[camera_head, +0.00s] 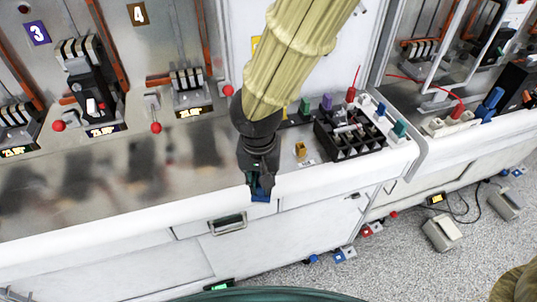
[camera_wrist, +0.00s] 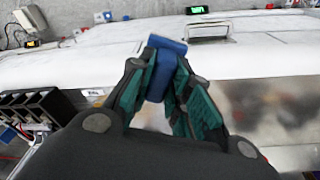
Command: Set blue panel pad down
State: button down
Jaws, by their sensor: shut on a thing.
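My gripper (camera_head: 260,186) is shut on a blue pad at the white front rim of the bench (camera_head: 130,228). In the wrist view the blue panel pad (camera_wrist: 166,60) stands between the green-lined fingers of my gripper (camera_wrist: 163,85), with its upper end sticking out past the fingertips. In the head view only a small part of the blue pad (camera_head: 261,194) shows below the fingers. I cannot tell whether the pad touches the bench rim.
A black compartment tray (camera_head: 350,140) stands to the right of my gripper, with a small yellow item (camera_head: 300,149) between. Breakers on the panel (camera_head: 90,90) stand at the left. A drawer handle (camera_head: 227,224) is below. The metal bench top at left is mostly clear.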

jog(key=w+p, duration=0.1)
jog(key=w, duration=0.2)
jog(key=w+d+p, duration=0.1)
jog(key=w, duration=0.3)
jog(key=w+f+p, duration=0.1)
jog(key=w+p, duration=0.1)
jog(key=w, duration=0.2)
jog(key=shift+d, duration=0.4)
jog(key=shift+s+f+p, duration=0.15)
jog(key=shift+f+p, duration=0.4)
jog(key=shift+f, duration=1.2)
jog(key=c, duration=1.3)
grip_release()
jog(key=r, duration=0.4)
jog(key=s+r+b, duration=0.1)
jog(key=r, duration=0.3)
jog(key=r+b, duration=0.1)
jog(key=r, duration=0.3)
jog(key=shift+s+a, duration=0.1)
jog(key=shift+s, duration=0.1)
jog(key=shift+f, duration=0.1)
